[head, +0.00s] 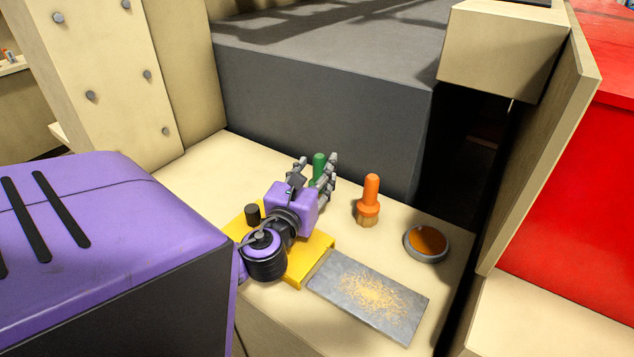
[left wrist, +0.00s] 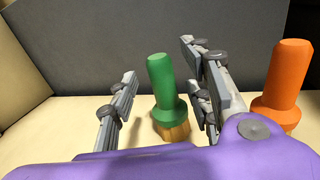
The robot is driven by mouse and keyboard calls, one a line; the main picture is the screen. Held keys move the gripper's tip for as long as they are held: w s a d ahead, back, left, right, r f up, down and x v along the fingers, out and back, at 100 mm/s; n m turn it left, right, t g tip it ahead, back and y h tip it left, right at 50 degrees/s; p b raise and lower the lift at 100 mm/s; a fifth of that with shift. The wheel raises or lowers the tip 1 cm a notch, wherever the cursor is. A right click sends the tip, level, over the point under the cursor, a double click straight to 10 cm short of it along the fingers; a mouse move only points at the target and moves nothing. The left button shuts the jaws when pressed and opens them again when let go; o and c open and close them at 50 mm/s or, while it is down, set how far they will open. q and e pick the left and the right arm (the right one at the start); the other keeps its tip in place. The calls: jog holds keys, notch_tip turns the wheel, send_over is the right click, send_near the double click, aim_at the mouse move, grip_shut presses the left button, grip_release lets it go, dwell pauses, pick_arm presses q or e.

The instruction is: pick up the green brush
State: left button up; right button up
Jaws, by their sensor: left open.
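The green brush (left wrist: 163,84) stands upright on the table, its bristles (left wrist: 173,130) down. In the left wrist view it is between the open fingers of my left gripper (left wrist: 160,92), closer to the right-hand fingers, with no clear contact. In the head view only the top of the green brush (head: 318,163) shows; my left gripper (head: 315,170) hides the rest. The fingers are spread and hold nothing. My right gripper is in neither view.
An orange brush (head: 369,197) stands upright to the right of the gripper. A round dish (head: 427,243) with orange contents and a grey plate (head: 372,297) with crumbs are nearby. A yellow block (head: 310,265) lies under my arm. A dark grey wall (head: 320,120) rises behind.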

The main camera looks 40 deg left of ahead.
pick_arm(q)
jog(key=shift+x, duration=1.45)
grip_shut()
jog(key=shift+r, duration=0.15)
